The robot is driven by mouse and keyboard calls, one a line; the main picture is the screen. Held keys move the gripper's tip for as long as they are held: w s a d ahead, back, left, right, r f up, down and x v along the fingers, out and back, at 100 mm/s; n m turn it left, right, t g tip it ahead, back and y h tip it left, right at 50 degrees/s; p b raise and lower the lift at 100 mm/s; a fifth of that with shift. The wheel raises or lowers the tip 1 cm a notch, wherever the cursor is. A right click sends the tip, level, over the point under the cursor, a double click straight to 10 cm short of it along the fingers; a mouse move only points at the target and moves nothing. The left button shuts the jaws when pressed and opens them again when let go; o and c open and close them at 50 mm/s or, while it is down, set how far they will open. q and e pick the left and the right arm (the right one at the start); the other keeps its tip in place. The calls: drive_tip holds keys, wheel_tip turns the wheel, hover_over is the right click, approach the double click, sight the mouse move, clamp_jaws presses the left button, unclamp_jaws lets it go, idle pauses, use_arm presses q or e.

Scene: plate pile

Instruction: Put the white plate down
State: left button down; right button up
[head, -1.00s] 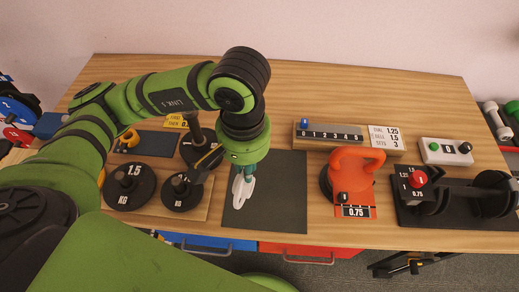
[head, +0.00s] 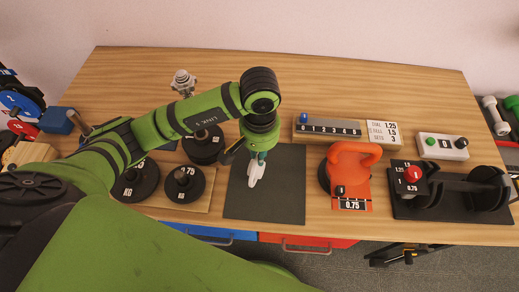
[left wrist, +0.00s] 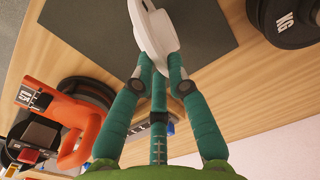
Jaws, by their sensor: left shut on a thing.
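The white plate (left wrist: 158,28) is gripped at its edge by my left gripper (left wrist: 158,75), whose teal fingers are shut on it in the left wrist view. In the head view the white plate (head: 256,172) appears narrow and edge-on, below the left gripper (head: 259,155). It is over the dark grey mat (head: 285,185). I cannot tell whether its lower edge touches the mat. The rest of the mat is bare. My right gripper is not clearly in view.
Black weight plates (head: 183,187) on a wooden board stand left of the mat. A counter strip (head: 328,131) lies behind. The table's back is mostly clear.

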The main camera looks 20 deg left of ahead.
use_arm(q)
drive_tip(key=shift+f+b, duration=0.2)
drive_tip(key=shift+b, duration=0.15)
drive_tip(key=c, duration=1.2)
unclamp_jaws()
drive_tip(key=shift+r, duration=0.1)
drive_tip(key=shift+r+p, duration=0.2)
drive_tip(key=shift+p, duration=0.15)
drive_tip(key=shift+w+r, duration=0.1)
drive_tip(key=shift+r, duration=0.15)
drive_tip(key=shift+r+b, duration=1.3)
drive_tip(key=shift+r, duration=4.4)
